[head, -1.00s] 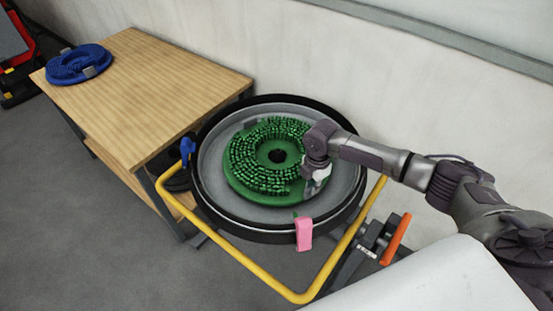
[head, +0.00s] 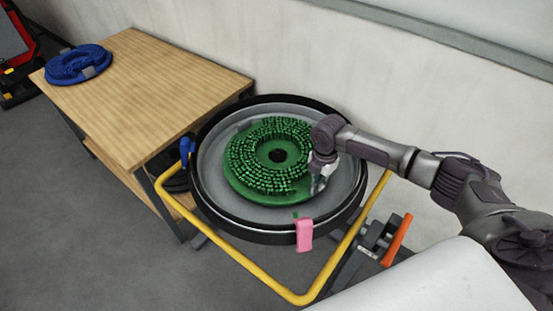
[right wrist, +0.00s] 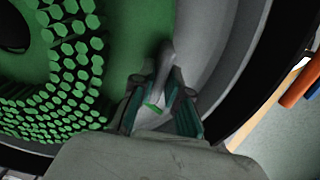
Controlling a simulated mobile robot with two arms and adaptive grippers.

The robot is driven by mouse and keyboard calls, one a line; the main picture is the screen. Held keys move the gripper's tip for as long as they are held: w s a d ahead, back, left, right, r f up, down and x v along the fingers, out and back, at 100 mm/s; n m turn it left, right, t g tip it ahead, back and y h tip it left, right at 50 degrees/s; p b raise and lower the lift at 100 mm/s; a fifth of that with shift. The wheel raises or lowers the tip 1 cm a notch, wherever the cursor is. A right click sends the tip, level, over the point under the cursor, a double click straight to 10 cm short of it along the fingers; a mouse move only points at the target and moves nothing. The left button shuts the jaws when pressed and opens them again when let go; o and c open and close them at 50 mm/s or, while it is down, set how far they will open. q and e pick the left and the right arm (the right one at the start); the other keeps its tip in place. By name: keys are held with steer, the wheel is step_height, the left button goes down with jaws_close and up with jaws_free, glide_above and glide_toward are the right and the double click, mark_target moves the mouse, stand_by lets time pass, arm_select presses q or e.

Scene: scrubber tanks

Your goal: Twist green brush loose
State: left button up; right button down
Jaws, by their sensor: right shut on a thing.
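The green brush (head: 245,185) is a round disc with rings of green bristles facing up and a dark centre hole. It lies in the round grey pan (head: 207,165) with a black rim, and it also shows in the right wrist view (right wrist: 120,70). My right gripper (head: 317,187) is at the brush's right edge, pointing down. In the right wrist view its fingers (right wrist: 160,105) are shut on a small grey tab (right wrist: 165,58) at the edge of the green disc. The arm partly hides that edge in the head view. My left gripper is not in view.
A yellow tube frame (head: 240,262) runs around the pan. A pink tag (head: 305,235) hangs on the front rim, and an orange handle (head: 397,240) is at the right. A wooden table (head: 150,90) with a blue brush (head: 78,65) stands left. A wall is behind.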

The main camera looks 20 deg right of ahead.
steer(key=shift+d, duration=0.2)
steer(key=shift+w+d+n+b, duration=0.25)
steer(key=shift+d+n+b, duration=0.2)
steer(key=shift+d+n, duration=0.15)
steer(key=c, duration=1.1)
jaws_free()
steer(key=shift+s+f, duration=0.2)
steer(key=shift+f, duration=0.05)
steer(key=shift+w+r, duration=0.1)
steer(key=shift+r, duration=0.45)
step_height(320, 180, up, 11)
steer(key=shift+w+r, duration=0.1)
steer(key=shift+r, duration=0.1)
steer(key=shift+f, duration=0.1)
